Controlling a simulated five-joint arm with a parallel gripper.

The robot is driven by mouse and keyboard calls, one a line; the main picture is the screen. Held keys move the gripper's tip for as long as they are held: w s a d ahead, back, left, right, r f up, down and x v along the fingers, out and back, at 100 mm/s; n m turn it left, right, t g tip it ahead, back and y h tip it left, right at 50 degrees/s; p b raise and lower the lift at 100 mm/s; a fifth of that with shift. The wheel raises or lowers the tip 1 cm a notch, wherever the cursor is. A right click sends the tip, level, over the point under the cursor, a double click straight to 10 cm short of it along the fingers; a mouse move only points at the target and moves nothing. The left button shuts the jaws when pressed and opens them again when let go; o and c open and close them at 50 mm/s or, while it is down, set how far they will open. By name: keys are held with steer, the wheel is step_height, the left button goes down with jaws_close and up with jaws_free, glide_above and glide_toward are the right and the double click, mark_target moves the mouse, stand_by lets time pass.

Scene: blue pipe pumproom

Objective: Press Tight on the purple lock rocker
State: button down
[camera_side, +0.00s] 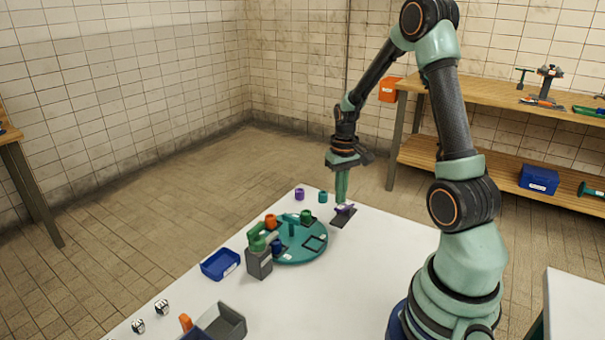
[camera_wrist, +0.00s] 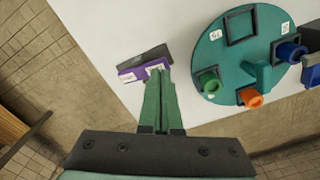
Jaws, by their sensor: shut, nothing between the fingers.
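The purple lock rocker (camera_side: 345,208) sits on a dark base plate (camera_side: 342,219) near the far corner of the white table. In the wrist view the rocker (camera_wrist: 133,74) shows as a purple bar with white labels, too small to read, and looks tilted. My gripper (camera_side: 341,200) points down over the rocker, its fingers together and empty. In the wrist view my gripper's fingertips (camera_wrist: 158,72) overlap the rocker's right-hand part. I cannot tell whether they touch it. The fingers hide part of the rocker and its plate.
A teal turntable (camera_side: 300,256) with coloured pieces stands left of the rocker. A purple cup (camera_side: 299,194) and a teal cup (camera_side: 323,197) stand by the table's far edge. A blue tray (camera_side: 220,264) and a grey bin (camera_side: 222,322) lie nearer. The table's right part is clear.

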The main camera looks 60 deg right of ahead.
mark_target(340, 208)
steer(key=shift+f, duration=0.15)
steer(key=shift+f, duration=1.45)
steer(key=shift+r, duration=4.25)
